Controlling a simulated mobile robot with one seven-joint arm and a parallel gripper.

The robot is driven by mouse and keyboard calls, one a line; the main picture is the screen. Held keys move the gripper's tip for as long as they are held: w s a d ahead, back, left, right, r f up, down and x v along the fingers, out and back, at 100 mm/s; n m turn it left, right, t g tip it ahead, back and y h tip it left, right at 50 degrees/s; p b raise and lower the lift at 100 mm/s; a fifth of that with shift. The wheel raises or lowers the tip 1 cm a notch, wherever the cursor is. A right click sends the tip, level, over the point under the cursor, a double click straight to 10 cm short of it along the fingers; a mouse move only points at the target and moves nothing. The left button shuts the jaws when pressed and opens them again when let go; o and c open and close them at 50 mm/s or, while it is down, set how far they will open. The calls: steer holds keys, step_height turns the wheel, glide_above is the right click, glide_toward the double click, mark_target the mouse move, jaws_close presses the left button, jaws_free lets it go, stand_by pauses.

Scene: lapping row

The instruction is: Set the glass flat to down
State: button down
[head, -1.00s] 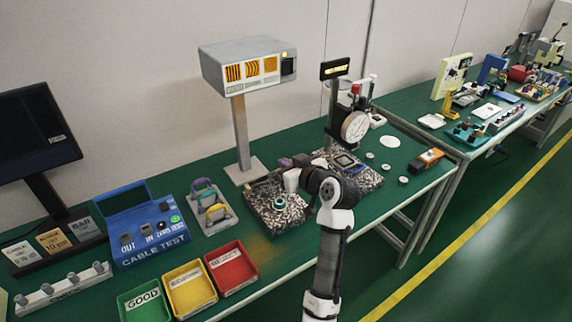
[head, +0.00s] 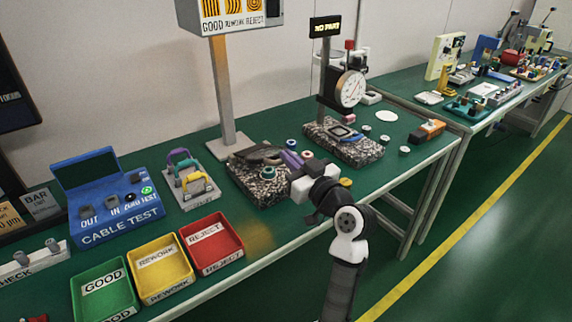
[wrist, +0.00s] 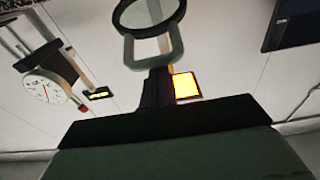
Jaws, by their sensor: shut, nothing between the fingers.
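The glass flat seems to be the dark-rimmed disc (head: 262,154) over the left speckled stone block (head: 248,186). In the wrist view, a round clear disc in a dark ring (wrist: 145,14) stands at the top edge, partly cut off, with a grey-green loop below it. I cannot tell exactly how the disc is tilted. My gripper (head: 297,180) is shut and empty, at the right side of the left stone block. It hides part of that block. I cannot tell whether it touches the flat.
A dial gauge (head: 350,90) stands on the right stone block (head: 345,148). Small rings lie around the blocks. Green (head: 78,292), yellow (head: 138,281) and red (head: 200,255) bins sit at the front left. A post carries a display box (head: 232,14) behind.

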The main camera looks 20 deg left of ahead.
steer(key=f+b, duration=0.2)
steer(key=d+f+b, duration=0.1)
steer(key=f+b, duration=0.1)
steer(key=s+f+b, duration=0.1)
steer(key=f+b, duration=0.1)
steer(key=shift+s+d+f, duration=0.1)
steer(key=shift+d+f, duration=0.05)
steer(key=shift+d, duration=0.1)
steer(key=shift+s+d+f+b, duration=0.1)
steer(key=shift+f+b, duration=0.7)
steer(key=shift+f, duration=0.05)
steer(key=shift+f, duration=0.1)
